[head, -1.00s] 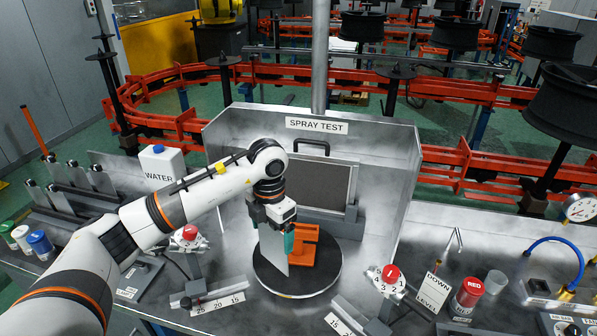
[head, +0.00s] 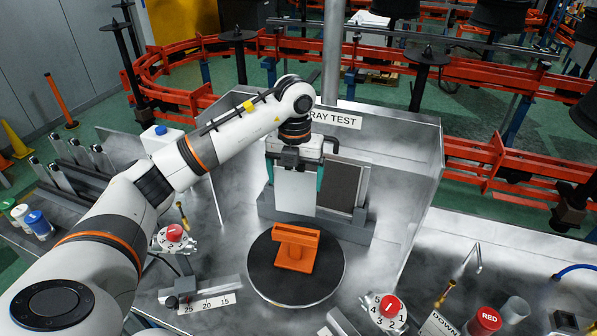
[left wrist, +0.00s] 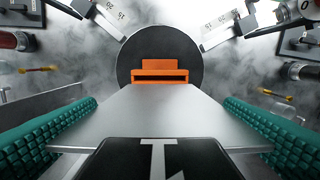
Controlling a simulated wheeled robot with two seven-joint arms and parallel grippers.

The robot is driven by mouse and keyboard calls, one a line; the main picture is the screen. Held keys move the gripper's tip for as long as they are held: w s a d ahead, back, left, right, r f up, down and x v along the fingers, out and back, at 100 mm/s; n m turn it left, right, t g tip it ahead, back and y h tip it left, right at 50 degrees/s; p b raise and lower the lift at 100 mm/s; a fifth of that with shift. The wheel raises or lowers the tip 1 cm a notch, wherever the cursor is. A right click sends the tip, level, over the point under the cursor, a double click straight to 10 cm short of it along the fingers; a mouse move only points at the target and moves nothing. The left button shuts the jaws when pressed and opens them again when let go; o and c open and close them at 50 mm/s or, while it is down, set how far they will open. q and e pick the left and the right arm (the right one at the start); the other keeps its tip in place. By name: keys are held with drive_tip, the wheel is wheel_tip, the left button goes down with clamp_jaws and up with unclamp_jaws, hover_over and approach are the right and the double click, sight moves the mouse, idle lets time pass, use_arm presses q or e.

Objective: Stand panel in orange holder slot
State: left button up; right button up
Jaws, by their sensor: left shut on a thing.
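My left gripper (head: 295,178) is shut on a flat light-grey panel (head: 295,193), which hangs upright below it. The panel and gripper are behind and above the orange holder (head: 297,247), and the panel is apart from it. The holder, with a slot along its top, sits on the round black turntable (head: 262,277). In the left wrist view, the panel (left wrist: 170,118) lies between the green finger pads, and the orange holder (left wrist: 160,72) shows beyond its far edge. My right gripper is not in view.
The spray booth's back wall (head: 385,125) and a dark filter panel (head: 342,190) stand close behind the gripper. Knob stations flank the turntable, with red knobs at left (head: 175,232) and right (head: 390,304). Several panels stand in a rack (head: 70,175) at left.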

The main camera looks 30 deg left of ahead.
sight(295, 195)
use_arm(q)
drive_tip(key=shift+s+r, duration=0.1)
drive_tip(key=shift+s, duration=0.15)
drive_tip(key=shift+w, duration=0.15)
drive_tip(key=shift+w+f, duration=0.2)
drive_tip(key=shift+f, duration=0.25)
drive_tip(key=shift+f+b, duration=0.65)
drive_tip(key=shift+b, duration=0.1)
drive_tip(key=shift+f, duration=0.35)
drive_tip(key=shift+s+f+b, duration=0.1)
drive_tip(key=shift+f+b, duration=0.75)
drive_tip(key=shift+b, duration=0.05)
drive_tip(key=shift+f+b, duration=0.45)
drive_tip(key=shift+f, duration=0.3)
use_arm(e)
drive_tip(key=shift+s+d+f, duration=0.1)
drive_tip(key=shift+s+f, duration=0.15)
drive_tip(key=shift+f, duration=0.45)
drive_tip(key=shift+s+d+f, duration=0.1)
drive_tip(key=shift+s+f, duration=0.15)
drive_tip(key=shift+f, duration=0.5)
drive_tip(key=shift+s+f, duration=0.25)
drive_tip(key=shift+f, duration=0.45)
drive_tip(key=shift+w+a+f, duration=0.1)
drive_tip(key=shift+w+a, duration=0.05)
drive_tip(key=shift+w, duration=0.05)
